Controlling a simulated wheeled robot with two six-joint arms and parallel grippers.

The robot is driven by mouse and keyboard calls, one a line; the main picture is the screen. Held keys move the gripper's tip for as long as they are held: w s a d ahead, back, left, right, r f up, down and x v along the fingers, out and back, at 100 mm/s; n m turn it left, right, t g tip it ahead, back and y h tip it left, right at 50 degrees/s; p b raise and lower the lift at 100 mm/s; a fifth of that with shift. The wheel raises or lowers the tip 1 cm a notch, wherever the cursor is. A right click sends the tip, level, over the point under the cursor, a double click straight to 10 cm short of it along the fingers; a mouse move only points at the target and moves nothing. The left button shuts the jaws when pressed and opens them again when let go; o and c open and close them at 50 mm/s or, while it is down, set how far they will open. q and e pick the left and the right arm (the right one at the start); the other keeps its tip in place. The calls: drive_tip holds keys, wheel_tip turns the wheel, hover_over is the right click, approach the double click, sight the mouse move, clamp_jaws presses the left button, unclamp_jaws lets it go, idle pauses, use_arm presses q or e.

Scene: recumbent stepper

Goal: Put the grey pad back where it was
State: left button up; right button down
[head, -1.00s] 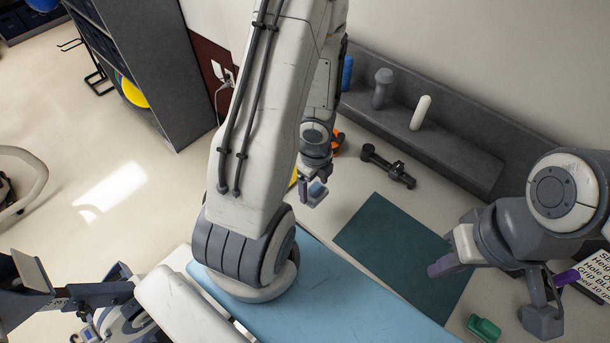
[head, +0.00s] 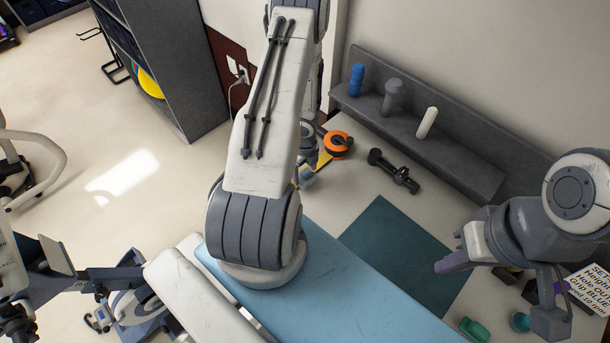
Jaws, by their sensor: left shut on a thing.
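My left gripper (head: 304,178) is mostly hidden behind my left arm, above the far left of the table. It is shut on a small grey piece, which I take to be the grey pad; its shape is barely visible. My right gripper (head: 500,290) is open and empty at the right, its fingers wide apart above the right side of the table.
A grey shelf (head: 460,165) along the wall holds a blue cylinder (head: 356,80), a grey one (head: 391,98) and a white one (head: 427,122). A black clamp-like part (head: 393,171), an orange reel (head: 338,145), a dark green mat (head: 395,250) and a green object (head: 474,328) lie on the table.

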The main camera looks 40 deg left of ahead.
sight(305, 177)
use_arm(q)
drive_tip(key=shift+f+b, duration=1.05)
drive_tip(key=shift+f, duration=0.5)
drive_tip(key=shift+f, duration=0.15)
drive_tip(key=o, duration=0.9)
